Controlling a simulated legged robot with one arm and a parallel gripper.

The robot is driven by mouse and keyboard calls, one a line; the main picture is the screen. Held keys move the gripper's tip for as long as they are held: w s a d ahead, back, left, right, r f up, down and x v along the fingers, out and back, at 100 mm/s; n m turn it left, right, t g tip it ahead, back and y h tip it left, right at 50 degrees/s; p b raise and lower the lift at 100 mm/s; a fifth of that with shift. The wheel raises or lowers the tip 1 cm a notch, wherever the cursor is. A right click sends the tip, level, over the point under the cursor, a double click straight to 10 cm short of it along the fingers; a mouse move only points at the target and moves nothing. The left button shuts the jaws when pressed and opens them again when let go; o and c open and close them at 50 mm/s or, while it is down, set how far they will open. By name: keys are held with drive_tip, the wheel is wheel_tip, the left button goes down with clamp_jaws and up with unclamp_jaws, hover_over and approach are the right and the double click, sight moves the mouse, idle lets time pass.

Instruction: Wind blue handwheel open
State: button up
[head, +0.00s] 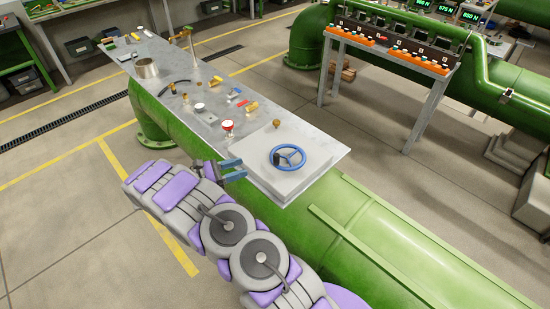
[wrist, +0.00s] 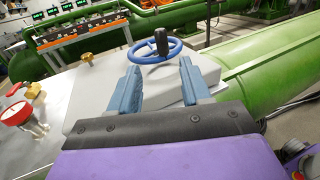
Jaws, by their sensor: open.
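The blue handwheel (head: 288,156) lies flat on top of a light grey box (head: 280,184) at the near end of the metal bench. It has three spokes and a dark upright handle knob on its rim. My gripper (head: 232,169) is left of the wheel in the head view, apart from it, at the box's edge. In the wrist view my gripper (wrist: 158,85) is open, with its two blue fingers spread and nothing between them. The handwheel (wrist: 154,52) is ahead of the fingertips there, with the dark knob (wrist: 161,41) roughly centred between the fingers.
A red-topped valve (head: 227,127), a brass knob (head: 276,123) and several small fittings stand on the metal bench (head: 170,60). A large green pipe (head: 370,245) runs beneath and to the right. A stand with orange-edged panels (head: 390,50) is at the back.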

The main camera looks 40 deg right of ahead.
sight(274, 158)
drive_tip(key=b+x, duration=0.2)
drive_tip(key=x, duration=1.3)
drive_tip(key=shift+w+f, duration=0.1)
drive_tip(key=shift+f, duration=0.05)
drive_tip(key=shift+a, duration=0.85)
drive_tip(key=shift+c, duration=1.3)
drive_tip(key=shift+d, duration=0.4)
clamp_jaws()
